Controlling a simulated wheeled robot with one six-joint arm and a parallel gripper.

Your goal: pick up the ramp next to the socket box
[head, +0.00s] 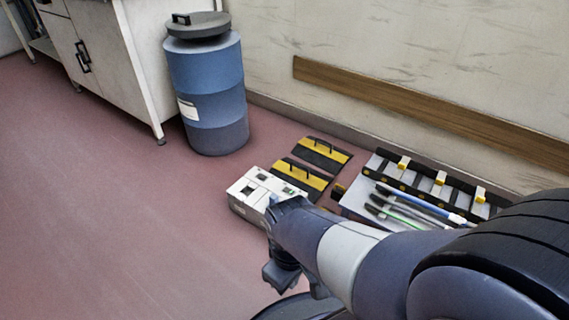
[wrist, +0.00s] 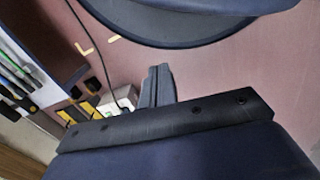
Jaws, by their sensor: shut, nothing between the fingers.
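The ramp next to the socket box is a flat black-and-yellow piece with a dark handle (head: 312,181), lying on the floor in the head view. The white socket box (head: 246,188) stands just in front of it, partly covered by my arm. A second, similar ramp (head: 336,154) lies behind, nearer the wall. In the wrist view the socket box (wrist: 124,95) shows left of the fingers, with small black-and-yellow ramp parts (wrist: 88,108) beyond it. My gripper (wrist: 156,75) is shut and empty, apart from the ramps. My arm hides the box's right side.
A grey rack (head: 356,205) with black rails, yellow clips and several pens or rods stands to the right. A blue drum (head: 208,95) and a white cabinet (head: 120,50) stand at the back left. The wall carries a wooden rail (head: 400,98). Floor at left is clear.

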